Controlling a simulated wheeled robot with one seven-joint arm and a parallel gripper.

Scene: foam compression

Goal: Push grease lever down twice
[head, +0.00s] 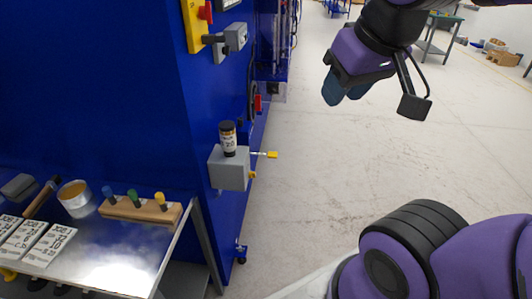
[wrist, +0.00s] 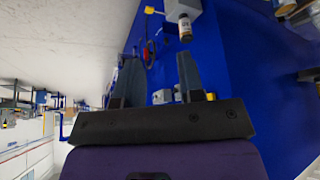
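The grease unit is a grey box (head: 229,170) on the end of the blue machine, with a dark labelled bottle (head: 228,139) on top. Its grease lever (head: 272,155) is a thin rod with a yellow tip, sticking out to the right about level. A second, smaller yellow part sits lower on the box's side. In the wrist view, the bottle (wrist: 185,28) and the yellow lever tip (wrist: 149,10) show upside down at the top edge. My gripper (head: 345,90) is to the right of the lever and higher in the picture, apart from it. Its fingers (wrist: 160,58) are open with nothing between them.
The blue machine wall (head: 110,90) fills the left. A metal table (head: 115,243) at lower left holds a wooden block with coloured pegs (head: 140,209), a round tin (head: 75,197) and white labelled pieces (head: 48,243). The floor right of the lever is clear.

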